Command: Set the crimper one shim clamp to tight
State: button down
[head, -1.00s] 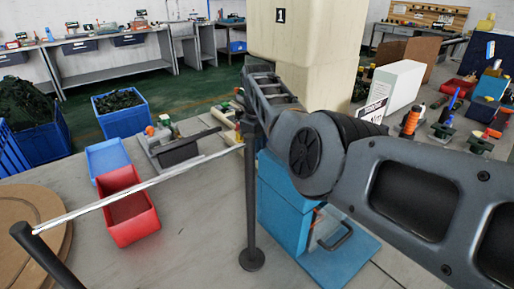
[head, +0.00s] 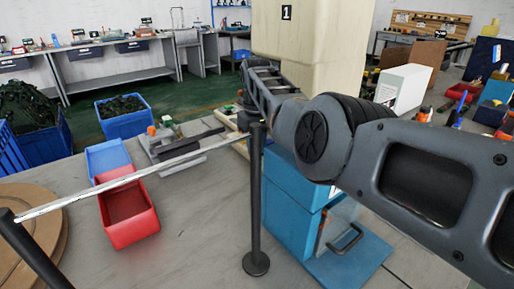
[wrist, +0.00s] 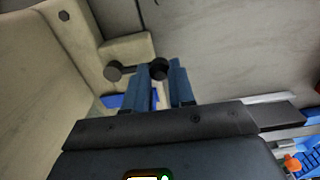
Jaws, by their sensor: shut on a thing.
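Crimper one is the tall cream machine with a "1" sign (head: 286,13) in the head view. Its cream body also fills the left of the wrist view (wrist: 40,80). The shim clamp (wrist: 113,73) shows there as a short bar with dark round ends, in front of a small cream block. My gripper (wrist: 165,70) has its two blue fingers at the right end of this bar, shut on the clamp with a narrow gap between them. The clamp's marked setting cannot be read. In the head view my arm and a black post hide the gripper and clamp.
A black post (head: 256,200) carries a pale rail (head: 130,178) across the bench. A blue box-like unit (head: 290,205) stands below my arm. A red bin (head: 130,210) and blue bin (head: 105,157) sit on the left, beside a grey fixture (head: 180,145).

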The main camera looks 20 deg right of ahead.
jog(key=c, duration=0.9)
grip_release()
jog(key=shift+c, duration=0.2)
jog(key=shift+r, duration=0.1)
jog(key=shift+r+p, duration=0.45)
jog(key=shift+r, duration=3.4)
